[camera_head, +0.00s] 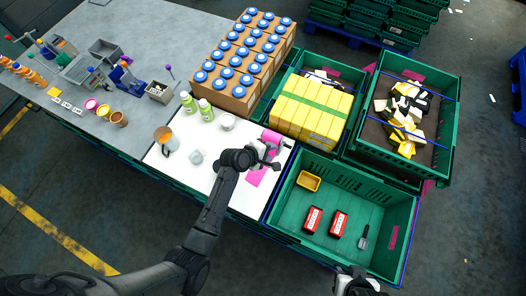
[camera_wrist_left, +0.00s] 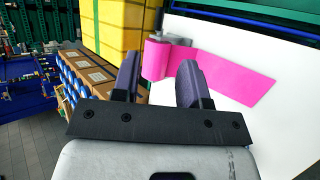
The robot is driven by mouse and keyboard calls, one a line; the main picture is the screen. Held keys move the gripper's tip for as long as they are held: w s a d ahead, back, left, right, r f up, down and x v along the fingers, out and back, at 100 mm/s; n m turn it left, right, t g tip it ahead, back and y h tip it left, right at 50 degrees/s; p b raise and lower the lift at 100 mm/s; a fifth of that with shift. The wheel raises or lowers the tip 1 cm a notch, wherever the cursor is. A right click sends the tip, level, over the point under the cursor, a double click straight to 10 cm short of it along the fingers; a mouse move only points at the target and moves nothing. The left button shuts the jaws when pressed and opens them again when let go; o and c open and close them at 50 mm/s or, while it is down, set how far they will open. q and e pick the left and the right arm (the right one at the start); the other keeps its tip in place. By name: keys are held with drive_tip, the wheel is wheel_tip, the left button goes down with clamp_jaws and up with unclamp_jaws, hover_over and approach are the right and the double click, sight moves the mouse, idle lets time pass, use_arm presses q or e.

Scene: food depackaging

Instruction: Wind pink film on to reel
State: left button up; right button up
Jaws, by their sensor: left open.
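The pink film (camera_head: 257,177) lies as a flat strip on the white worktop, and it shows in the left wrist view (camera_wrist_left: 235,75). It runs to a pink roll (camera_wrist_left: 155,58), which also shows in the head view (camera_head: 271,136). A grey cylindrical part (camera_wrist_left: 178,41), possibly the reel, sits against the roll. My left gripper (camera_head: 270,156) is open above the film, partly hiding it in the head view. In its wrist view the roll shows between the fingers (camera_wrist_left: 158,68); I cannot tell whether they touch it. My right gripper (camera_head: 357,284) is at the bottom edge, its fingers unclear.
A green crate (camera_head: 291,184) with red packs stands right of the worktop. Crates with yellow packs (camera_head: 311,105) and scraps stand behind. Blue-capped cartons (camera_head: 245,55), green bottles (camera_head: 197,107) and a jug (camera_head: 165,139) stand near the worktop. Its front left is clear.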

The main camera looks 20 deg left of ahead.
use_arm(q)
drive_tip(key=shift+v, duration=1.6)
